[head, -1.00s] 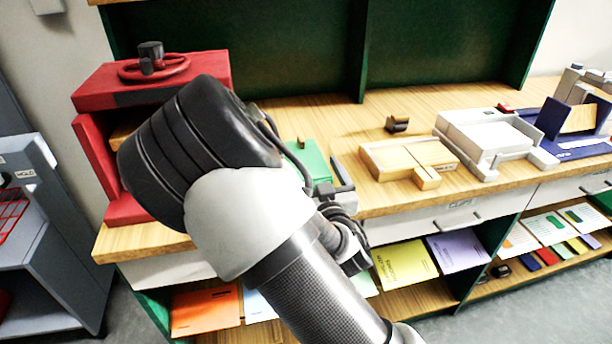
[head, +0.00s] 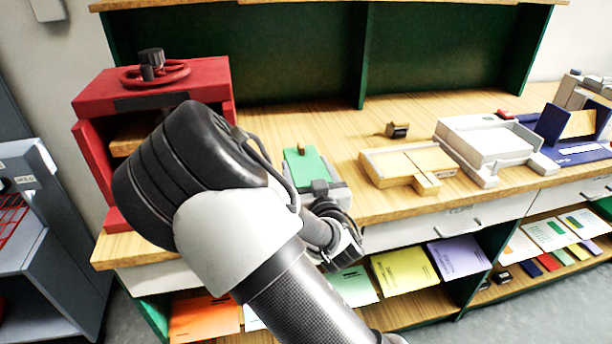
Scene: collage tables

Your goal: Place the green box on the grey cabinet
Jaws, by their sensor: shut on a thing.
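The green box (head: 308,166) is on the wooden counter in the middle of the head view, with a small brown knob on its top. My gripper (head: 320,188) is at its near end and shut on it. The fingertips are partly hidden, so the exact grasp is hard to see. I cannot tell whether the box is lifted off the counter. The grey cabinet (head: 62,235) stands at the far left edge, apart from the counter, only partly in view, with a red wire rack inside.
A red press (head: 160,95) with a wheel stands at the left of the counter, behind my arm. A wooden box (head: 395,165), a white tray (head: 480,140) and a blue tool (head: 575,135) stand to the right. Coloured folders (head: 405,270) lie on the shelf below.

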